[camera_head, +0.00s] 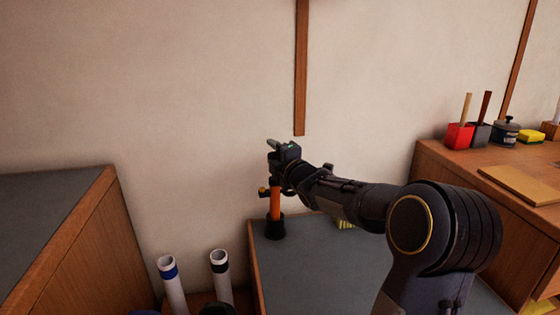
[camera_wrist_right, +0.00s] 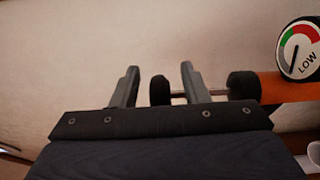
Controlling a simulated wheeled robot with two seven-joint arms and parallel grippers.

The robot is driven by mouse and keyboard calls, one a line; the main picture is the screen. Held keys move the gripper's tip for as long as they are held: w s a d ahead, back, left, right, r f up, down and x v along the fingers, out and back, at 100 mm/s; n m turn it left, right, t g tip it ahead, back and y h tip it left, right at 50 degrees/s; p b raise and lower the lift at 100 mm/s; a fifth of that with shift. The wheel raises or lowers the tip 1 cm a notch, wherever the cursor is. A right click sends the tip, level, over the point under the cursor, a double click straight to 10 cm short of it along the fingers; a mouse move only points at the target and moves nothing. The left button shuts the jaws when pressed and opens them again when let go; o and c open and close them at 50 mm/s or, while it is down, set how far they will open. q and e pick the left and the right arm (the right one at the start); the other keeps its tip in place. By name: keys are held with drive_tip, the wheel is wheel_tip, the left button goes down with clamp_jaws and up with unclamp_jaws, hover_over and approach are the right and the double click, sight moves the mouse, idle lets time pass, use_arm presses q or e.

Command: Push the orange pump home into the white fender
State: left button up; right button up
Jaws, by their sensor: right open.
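The orange pump (camera_head: 275,203) stands upright with its black foot on the grey tabletop, near that table's back left corner. In the right wrist view the pump's orange body (camera_wrist_right: 284,88) carries a round gauge reading LOW. My right gripper (camera_head: 281,147) is at the top of the pump. In its wrist view the jaws (camera_wrist_right: 161,75) are apart. A black knob shows between them, and one finger crosses the thin rod; contact is unclear. I cannot make out the white fender for certain; a white piece (camera_wrist_right: 314,154) is cut off at the wrist view's edge. My left gripper is out of view.
White tubes with dark bands (camera_head: 173,285) stand left of the grey-topped table (camera_head: 300,265). A wooden counter (camera_head: 470,185) at right holds a red holder (camera_head: 459,136), a dark pot (camera_head: 506,131) and a board (camera_head: 522,184). Another cabinet (camera_head: 60,210) is at left.

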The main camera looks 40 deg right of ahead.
drive_tip(key=shift+w, duration=0.25)
clamp_jaws()
idle(0.4)
idle(1.3)
drive_tip(key=shift+r, duration=0.1)
drive_tip(key=shift+r+p, duration=3.2)
drive_tip(key=shift+r, duration=0.95)
